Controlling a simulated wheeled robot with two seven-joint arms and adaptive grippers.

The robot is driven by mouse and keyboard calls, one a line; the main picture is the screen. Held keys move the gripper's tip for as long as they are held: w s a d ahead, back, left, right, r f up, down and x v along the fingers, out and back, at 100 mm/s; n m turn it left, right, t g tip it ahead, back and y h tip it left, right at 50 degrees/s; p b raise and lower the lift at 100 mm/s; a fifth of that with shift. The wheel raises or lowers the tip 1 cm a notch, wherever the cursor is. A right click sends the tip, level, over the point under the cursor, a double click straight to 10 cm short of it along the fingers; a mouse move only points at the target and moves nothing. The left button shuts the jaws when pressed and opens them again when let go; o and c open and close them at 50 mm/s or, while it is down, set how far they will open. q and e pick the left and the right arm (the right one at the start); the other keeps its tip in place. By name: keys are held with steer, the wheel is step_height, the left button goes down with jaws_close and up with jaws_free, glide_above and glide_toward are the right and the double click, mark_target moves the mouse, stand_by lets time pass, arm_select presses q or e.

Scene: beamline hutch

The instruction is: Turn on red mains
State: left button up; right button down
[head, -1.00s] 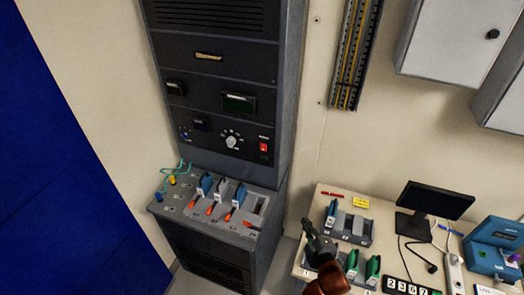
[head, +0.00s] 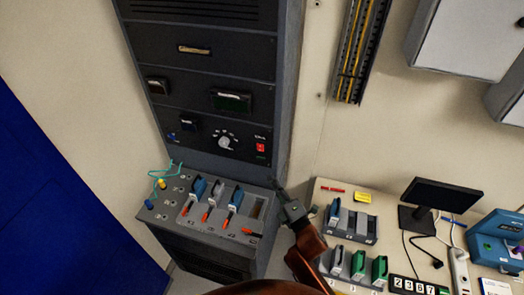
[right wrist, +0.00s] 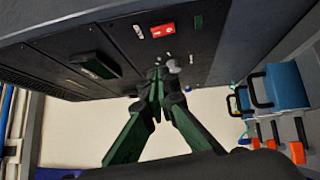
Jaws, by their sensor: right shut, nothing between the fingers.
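The red mains switch (head: 260,147) is a small red rocker at the right end of a black panel on the tall rack. In the right wrist view the red switch (right wrist: 163,30) shows near the top, ahead of my fingertips. My right gripper (head: 278,184) is shut and empty, below and a little to the right of the switch in the head view, apart from it. In the right wrist view its fingers (right wrist: 157,76) come together at the tips in front of the dark panel. My left gripper is not in view.
The rack's lower ledge (head: 176,215) carries several blue and grey modules with red levers and a teal cable. The desk (head: 324,199) at right holds module trays, a monitor (head: 440,193) and a blue device (head: 490,246). A blue panel (head: 60,220) stands at left.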

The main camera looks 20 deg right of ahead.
steer(key=p, duration=0.2)
glide_toward(257, 145)
steer(key=a, duration=0.3)
steer(key=w, duration=0.2)
steer(key=w+d+p, duration=0.1)
steer(key=w+d, duration=0.1)
steer(key=w, duration=0.1)
steer(key=shift+w+r+p, duration=0.25)
steer(key=shift+w+p, duration=0.05)
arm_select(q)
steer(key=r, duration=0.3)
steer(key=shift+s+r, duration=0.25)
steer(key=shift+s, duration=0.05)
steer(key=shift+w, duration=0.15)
